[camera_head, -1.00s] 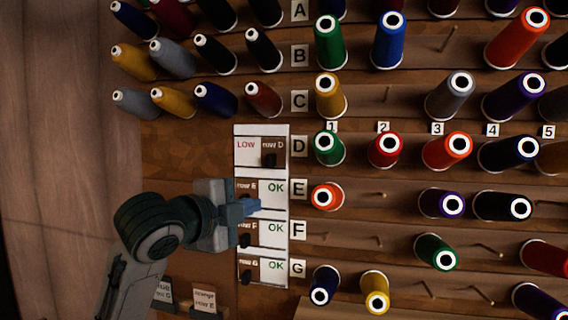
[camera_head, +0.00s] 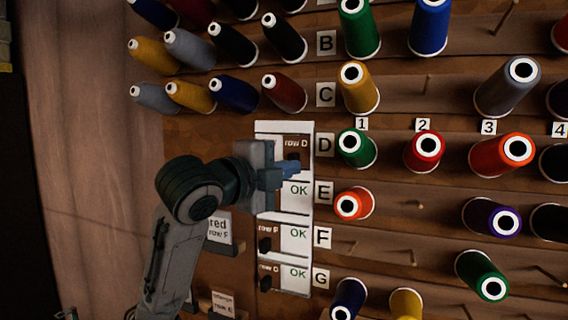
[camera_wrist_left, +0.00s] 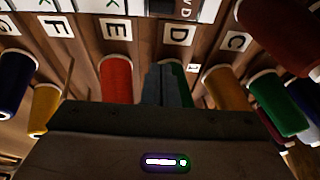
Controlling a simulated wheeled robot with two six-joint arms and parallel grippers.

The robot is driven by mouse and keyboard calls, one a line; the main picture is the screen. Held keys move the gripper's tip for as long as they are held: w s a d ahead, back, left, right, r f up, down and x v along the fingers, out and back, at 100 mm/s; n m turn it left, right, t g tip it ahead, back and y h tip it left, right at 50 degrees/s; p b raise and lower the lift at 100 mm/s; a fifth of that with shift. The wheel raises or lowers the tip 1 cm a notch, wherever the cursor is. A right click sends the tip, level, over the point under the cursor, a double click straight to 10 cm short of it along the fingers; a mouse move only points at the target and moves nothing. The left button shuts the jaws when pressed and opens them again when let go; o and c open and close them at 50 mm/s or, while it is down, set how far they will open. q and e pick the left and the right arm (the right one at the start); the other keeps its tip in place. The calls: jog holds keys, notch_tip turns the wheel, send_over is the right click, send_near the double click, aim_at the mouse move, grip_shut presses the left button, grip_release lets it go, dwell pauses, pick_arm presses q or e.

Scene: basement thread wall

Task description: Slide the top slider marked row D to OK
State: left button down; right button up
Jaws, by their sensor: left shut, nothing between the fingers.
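The top slider, a brown plate marked row D (camera_head: 297,143) with a black knob, sits at the right end of the top slot of the white panel (camera_head: 284,127). In the wrist view, the slider (camera_wrist_left: 186,9) shows at the top edge. My left gripper (camera_head: 291,168) is shut and empty, its fingertips overlapping the lower part of the row D slot by the knob; I cannot tell whether they touch. The gripper hides the left part of that slot. In the wrist view, the shut fingers (camera_wrist_left: 166,84) point up toward the panel. My right gripper is not in view.
Lower slots for rows E, F and G show OK (camera_head: 299,189) on their right. Thread cones on pegs, such as a green cone (camera_head: 356,148), stand right of the letter tags. More cones stick out above left. Label cards (camera_head: 219,230) sit below left.

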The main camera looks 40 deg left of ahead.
aim_at(294, 152)
pick_arm(q)
jog(key=w+p, duration=0.1)
jog(key=w, duration=0.1)
jog(key=w+p, duration=0.1)
jog(key=w, duration=0.2)
jog(key=w+d+p, duration=0.1)
jog(key=w+p, duration=0.1)
jog(key=w, duration=0.1)
jog(key=shift+r, duration=0.2)
jog(key=shift+s+a+f, duration=0.1)
jog(key=shift+a+f, duration=0.05)
jog(key=shift+a, duration=0.45)
jog(key=a, duration=0.1)
jog(key=s+a, duration=0.1)
jog(key=shift+a, duration=0.4)
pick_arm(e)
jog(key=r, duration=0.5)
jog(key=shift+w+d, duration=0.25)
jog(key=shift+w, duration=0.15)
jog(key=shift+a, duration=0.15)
pick_arm(q)
jog(key=shift+a, duration=0.1)
